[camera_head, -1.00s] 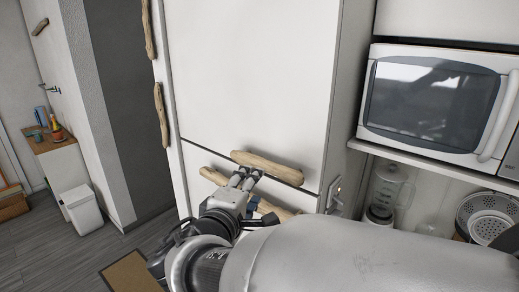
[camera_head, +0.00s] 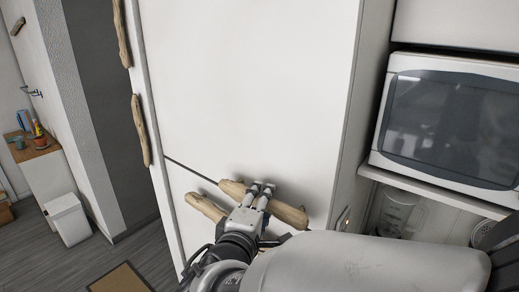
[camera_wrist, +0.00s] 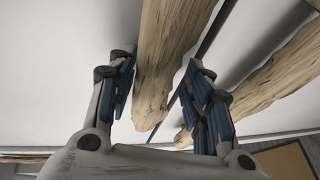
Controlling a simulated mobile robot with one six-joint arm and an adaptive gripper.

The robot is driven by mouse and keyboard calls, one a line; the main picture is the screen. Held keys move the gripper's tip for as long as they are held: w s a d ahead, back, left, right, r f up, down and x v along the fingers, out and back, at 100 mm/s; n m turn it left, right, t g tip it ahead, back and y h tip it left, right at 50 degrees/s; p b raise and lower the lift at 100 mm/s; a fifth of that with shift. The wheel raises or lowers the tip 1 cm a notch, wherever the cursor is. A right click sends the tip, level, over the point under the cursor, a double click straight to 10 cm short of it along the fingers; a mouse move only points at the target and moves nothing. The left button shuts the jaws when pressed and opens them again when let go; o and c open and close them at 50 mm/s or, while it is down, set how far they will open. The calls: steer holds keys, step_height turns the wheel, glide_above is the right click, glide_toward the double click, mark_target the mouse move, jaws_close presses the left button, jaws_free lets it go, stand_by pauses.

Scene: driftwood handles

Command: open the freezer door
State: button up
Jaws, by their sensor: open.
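A tall white fridge-freezer front has an upper door (camera_head: 250,80) and a lower door (camera_head: 185,188), split by a dark seam. A driftwood handle (camera_head: 290,215) lies along the bottom of the upper door. A second driftwood handle (camera_head: 205,207) sits just below the seam, partly hidden by my arm. My gripper (camera_head: 262,187) is at the upper handle, fingers open. In the wrist view, the upper handle (camera_wrist: 165,60) runs between the spread fingers (camera_wrist: 163,80), and the lower handle (camera_wrist: 270,80) lies right of them. I cannot tell whether the fingers touch the wood.
A microwave (camera_head: 450,120) sits on a shelf at the right, with a blender (camera_head: 393,212) below. More driftwood handles (camera_head: 140,130) show on the left edge. A white bin (camera_head: 68,218) and a mat (camera_head: 122,279) are at the left, with open floor around.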

steer(key=shift+c, duration=0.3)
jaws_close()
stand_by(0.4)
